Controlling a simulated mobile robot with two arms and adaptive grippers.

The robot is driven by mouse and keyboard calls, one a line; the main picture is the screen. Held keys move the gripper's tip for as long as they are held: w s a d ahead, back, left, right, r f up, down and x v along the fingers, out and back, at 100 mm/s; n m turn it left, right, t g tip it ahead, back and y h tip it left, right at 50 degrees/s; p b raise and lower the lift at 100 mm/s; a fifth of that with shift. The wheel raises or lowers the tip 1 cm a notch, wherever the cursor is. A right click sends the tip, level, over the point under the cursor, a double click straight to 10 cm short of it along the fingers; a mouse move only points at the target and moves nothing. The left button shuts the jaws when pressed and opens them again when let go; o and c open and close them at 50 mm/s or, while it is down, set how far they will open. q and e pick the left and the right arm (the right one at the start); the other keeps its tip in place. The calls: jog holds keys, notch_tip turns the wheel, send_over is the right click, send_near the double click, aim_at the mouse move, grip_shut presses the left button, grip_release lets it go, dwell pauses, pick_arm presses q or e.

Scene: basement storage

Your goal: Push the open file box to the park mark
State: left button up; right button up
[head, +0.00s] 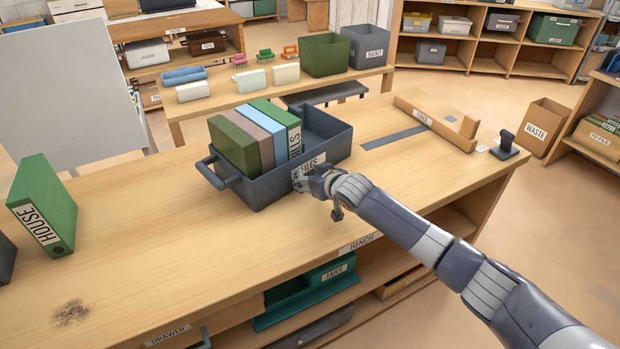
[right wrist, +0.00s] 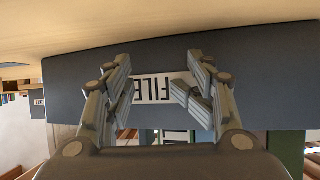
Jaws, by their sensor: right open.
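The open file box (head: 265,191) is dark blue-grey and stands upright on the wooden bench. Several binders (head: 259,139) fill its left part, and its right part is empty. A flat grey strip (head: 394,137) lies on the bench to its right, apart from the box; it may be the park mark. My right gripper (head: 307,183) is at the box's front wall by the FILES label. In the right wrist view the open fingers (right wrist: 157,76) straddle that label on the box wall (right wrist: 268,82). Whether they touch the wall is unclear. My left gripper is not in view.
A long cardboard-coloured piece (head: 433,121) lies beyond the strip, with a small black stand (head: 505,148) at the bench's right end. A green HOUSE binder (head: 43,207) stands at left. The bench between box and strip is clear. A waste bin (head: 545,127) stands beyond.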

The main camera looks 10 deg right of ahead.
aim_at(303, 166)
jog(key=shift+w+a+b, duration=0.25)
jog(key=shift+w+b, duration=0.05)
jog(key=shift+w, duration=0.25)
jog(key=shift+w+a+f+b, duration=0.1)
jog(key=shift+w+a+b, duration=0.1)
jog(key=shift+w+b, duration=0.25)
jog(key=shift+w+a+b, duration=0.25)
jog(key=shift+w+b, duration=0.3)
jog(key=shift+w, duration=0.05)
jog(key=shift+w+a+b, duration=0.2)
jog(key=shift+w+b, duration=0.3)
jog(key=shift+w, duration=0.1)
jog(key=shift+w+a+b, duration=0.1)
jog(key=shift+w+b, duration=0.3)
jog(key=shift+w, duration=0.1)
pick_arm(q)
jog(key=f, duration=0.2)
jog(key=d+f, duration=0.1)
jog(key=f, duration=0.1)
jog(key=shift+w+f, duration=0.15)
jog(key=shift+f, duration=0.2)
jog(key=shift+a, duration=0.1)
